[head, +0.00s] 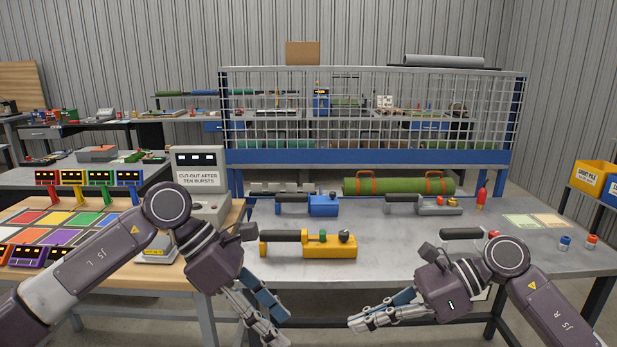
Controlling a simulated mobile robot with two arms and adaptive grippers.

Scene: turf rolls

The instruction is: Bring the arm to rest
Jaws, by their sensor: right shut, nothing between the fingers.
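My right gripper (354,323) is shut and empty. It hangs at the front edge of the grey workbench, with its fingers pointing left. My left gripper (277,328) points down and to the right in front of the same bench edge. Its fingers overlap in the view, so I cannot tell whether they are open or shut. I see nothing held in it. Both arms are bent in front of me, and a clear gap lies between the two grippers.
The grey workbench (400,262) holds a yellow tool (330,251), a blue tool (323,207), a grey tool (430,206) and a green roll (400,186). A wooden table (228,217) with coloured squares stands left. A wire mesh screen (370,115) stands behind.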

